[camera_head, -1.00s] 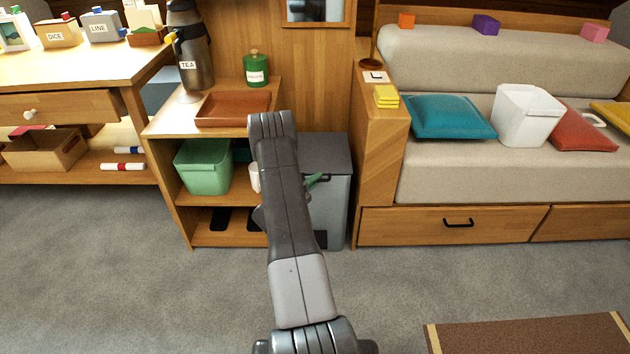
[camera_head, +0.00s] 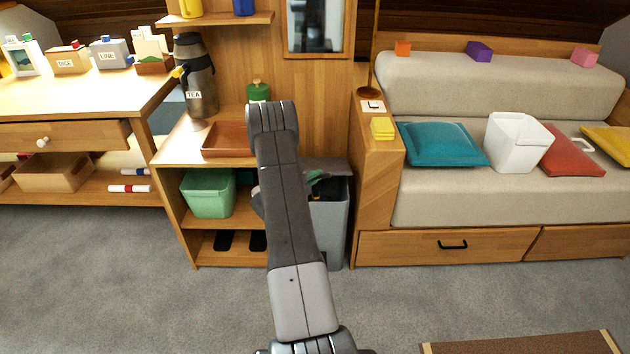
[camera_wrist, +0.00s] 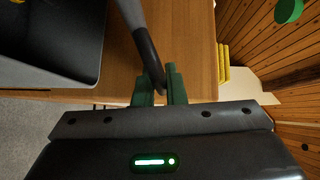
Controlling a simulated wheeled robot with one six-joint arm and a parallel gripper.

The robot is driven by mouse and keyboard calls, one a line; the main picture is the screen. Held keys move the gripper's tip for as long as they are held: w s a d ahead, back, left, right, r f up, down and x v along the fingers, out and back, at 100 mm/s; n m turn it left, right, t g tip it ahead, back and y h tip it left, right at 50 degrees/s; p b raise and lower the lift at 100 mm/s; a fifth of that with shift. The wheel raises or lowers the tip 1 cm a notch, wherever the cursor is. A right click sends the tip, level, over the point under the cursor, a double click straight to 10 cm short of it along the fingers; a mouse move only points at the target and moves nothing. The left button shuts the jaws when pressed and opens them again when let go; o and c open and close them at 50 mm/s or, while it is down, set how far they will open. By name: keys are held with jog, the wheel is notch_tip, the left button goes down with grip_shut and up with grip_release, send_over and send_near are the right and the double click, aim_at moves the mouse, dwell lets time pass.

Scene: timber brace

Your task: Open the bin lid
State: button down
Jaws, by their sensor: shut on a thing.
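The grey bin (camera_head: 333,235) stands on the floor between the shelf unit and the sofa, partly hidden behind my arm. Its grey lid (camera_head: 332,165) is tilted up at the back, and the dark inside shows below it. In the wrist view the bin's open dark inside (camera_wrist: 55,40) is at the upper left. My gripper (camera_wrist: 160,75) has green fingers shut on a dark bar at the lid's edge (camera_wrist: 150,55), seen nearly edge-on. In the head view my gripper (camera_head: 315,178) is small, mostly behind my arm, at the bin's top.
The shelf unit (camera_head: 190,225) with a green tub (camera_head: 208,193) stands close at the bin's left. The sofa's wooden arm (camera_head: 375,195) is close at its right. A brown tray (camera_head: 228,140) lies on the shelf top.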

jog(key=c, duration=1.5)
grip_release()
jog(key=shift+a, duration=0.15)
jog(key=shift+p+v, duration=0.95)
jog(key=shift+v, duration=5.9)
jog(key=shift+c, duration=0.3)
